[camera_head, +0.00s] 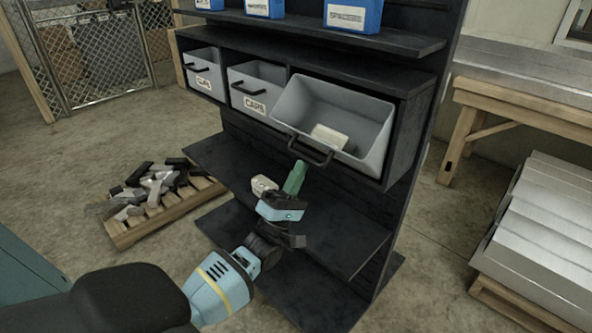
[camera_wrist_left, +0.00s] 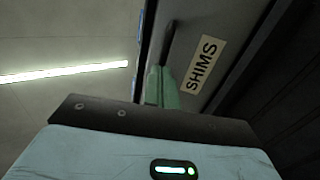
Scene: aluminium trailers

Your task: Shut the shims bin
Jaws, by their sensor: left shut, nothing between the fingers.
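The shims bin (camera_head: 350,108) is the wide grey bin at the right of the bin row. It is tilted out and open, with a pale block (camera_head: 329,138) inside. Its black handle (camera_head: 310,152) is on the front. In the left wrist view the bin front (camera_wrist_left: 228,28) carries a SHIMS label (camera_wrist_left: 200,65), and the handle (camera_wrist_left: 168,43) is near the fingertips. My left gripper (camera_head: 298,172), with green fingers, is shut and empty, just below the handle. The fingers also show in the left wrist view (camera_wrist_left: 161,84). I cannot tell whether they touch the bin. My right gripper is not in view.
Blue containers (camera_head: 352,15) stand on the shelf above. A dark lower shelf (camera_head: 345,240) lies beneath. A pallet of metal scraps (camera_head: 150,195) is on the floor at left.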

